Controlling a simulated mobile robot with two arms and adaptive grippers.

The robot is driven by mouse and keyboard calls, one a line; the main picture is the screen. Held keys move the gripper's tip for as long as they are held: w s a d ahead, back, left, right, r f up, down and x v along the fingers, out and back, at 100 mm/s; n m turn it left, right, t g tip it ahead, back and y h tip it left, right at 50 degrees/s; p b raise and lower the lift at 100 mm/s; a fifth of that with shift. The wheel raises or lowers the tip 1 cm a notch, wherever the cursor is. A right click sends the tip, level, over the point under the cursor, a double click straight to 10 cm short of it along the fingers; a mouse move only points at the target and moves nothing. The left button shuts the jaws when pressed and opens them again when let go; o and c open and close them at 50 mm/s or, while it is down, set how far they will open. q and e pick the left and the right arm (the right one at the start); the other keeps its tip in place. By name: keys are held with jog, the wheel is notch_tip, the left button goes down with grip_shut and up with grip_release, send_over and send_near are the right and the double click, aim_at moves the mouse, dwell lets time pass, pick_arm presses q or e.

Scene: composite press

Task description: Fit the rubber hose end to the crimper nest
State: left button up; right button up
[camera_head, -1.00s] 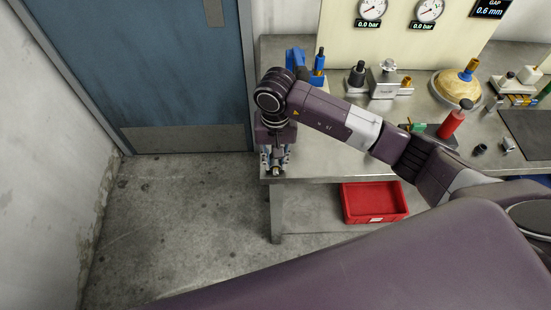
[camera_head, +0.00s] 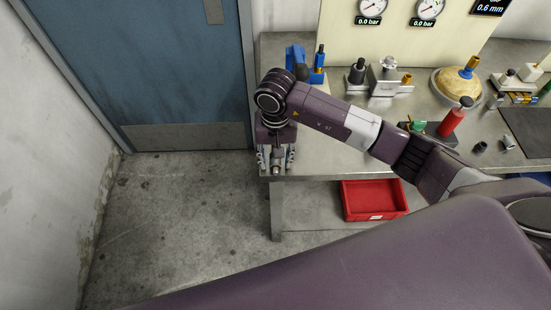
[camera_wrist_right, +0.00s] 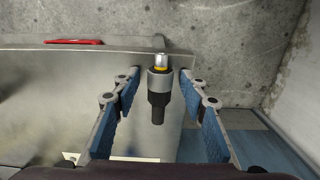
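The hose end (camera_wrist_right: 158,88) shows in the right wrist view as a short dark piece with a grey collar, a yellow band and a silver tip. It is between my right gripper's two blue-padded fingers (camera_wrist_right: 160,80), with a gap on both sides. In the head view, my right gripper (camera_head: 276,162) is open at the bench's near left corner, and the hose end's silver part (camera_head: 276,169) shows between the fingers. What supports it is hidden. I cannot tell which fixture is the crimper nest; a blue device (camera_head: 296,58) stands at the bench's back left. My left gripper is not in view.
The steel bench (camera_head: 325,165) has bare room along its front. Metal fixtures (camera_head: 385,80), a domed tan part (camera_head: 456,86) and a red-handled tool (camera_head: 452,122) stand farther right. A red bin (camera_head: 374,201) sits below. Two gauges read 0.0 bar.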

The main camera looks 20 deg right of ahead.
aim_at(275, 161)
notch_tip(275, 161, up, 12)
jog(key=b, duration=0.4)
jog(key=shift+r, duration=0.1)
